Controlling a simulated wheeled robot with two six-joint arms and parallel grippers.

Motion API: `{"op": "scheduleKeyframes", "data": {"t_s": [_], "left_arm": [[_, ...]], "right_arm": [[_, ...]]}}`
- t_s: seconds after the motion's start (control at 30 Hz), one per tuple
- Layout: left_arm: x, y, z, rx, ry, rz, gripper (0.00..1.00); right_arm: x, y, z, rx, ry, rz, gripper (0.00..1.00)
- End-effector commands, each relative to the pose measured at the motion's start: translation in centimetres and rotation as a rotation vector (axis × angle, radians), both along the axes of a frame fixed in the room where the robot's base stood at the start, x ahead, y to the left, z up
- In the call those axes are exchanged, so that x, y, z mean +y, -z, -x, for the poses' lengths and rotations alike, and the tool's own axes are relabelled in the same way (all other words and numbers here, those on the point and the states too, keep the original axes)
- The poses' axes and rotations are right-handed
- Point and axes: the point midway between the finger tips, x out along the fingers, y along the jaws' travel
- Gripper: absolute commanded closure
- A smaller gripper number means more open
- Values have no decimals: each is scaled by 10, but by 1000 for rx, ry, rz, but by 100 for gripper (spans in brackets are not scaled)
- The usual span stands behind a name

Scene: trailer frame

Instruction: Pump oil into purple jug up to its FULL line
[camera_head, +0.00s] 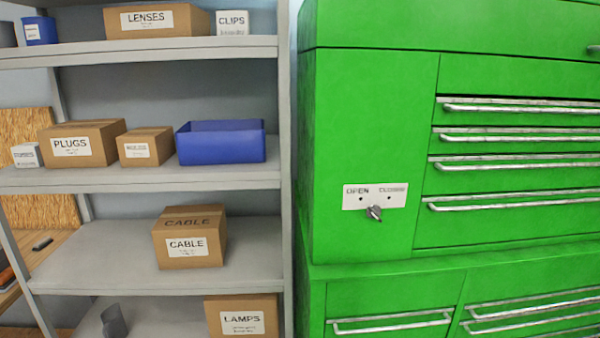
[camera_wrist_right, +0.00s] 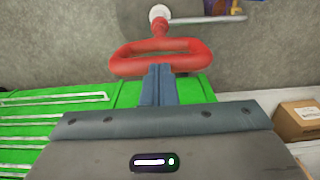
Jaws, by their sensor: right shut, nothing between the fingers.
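My right gripper (camera_wrist_right: 158,85) shows in the right wrist view, shut and empty, its fingers close together. A red loop handle (camera_wrist_right: 190,46) shows just beyond the fingertips; I cannot tell whether they touch. The loop joins a white round piece (camera_wrist_right: 158,13) with a metal pipe (camera_wrist_right: 205,19) running to the right. A small bluish-purple patch (camera_wrist_right: 236,8) shows near the pipe's end, too small to identify. No purple jug or FULL line can be made out. My left gripper is in neither view.
In the head view, a grey shelf (camera_head: 250,180) holds labelled boxes and a blue bin (camera_head: 222,148). A green drawer cabinet (camera_head: 375,130) stands to its right, with an OPEN/CLOSED switch (camera_head: 374,212). A cardboard box (camera_wrist_right: 297,121) shows at right in the wrist view.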

Motion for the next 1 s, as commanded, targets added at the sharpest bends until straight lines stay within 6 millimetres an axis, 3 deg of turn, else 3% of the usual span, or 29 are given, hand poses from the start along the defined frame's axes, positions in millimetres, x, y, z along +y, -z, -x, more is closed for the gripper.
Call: {"op": "scheduleKeyframes", "data": {"t_s": [0.03,0.23,0.73,1.0], "left_arm": [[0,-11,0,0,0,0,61],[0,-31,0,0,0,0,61],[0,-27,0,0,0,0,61],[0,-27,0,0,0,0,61]], "right_arm": [[0,-9,2,4,0,-1,100],[0,-28,1,4,0,-1,100],[0,-71,0,-1,0,0,100],[0,-78,0,1,0,0,100]]}}
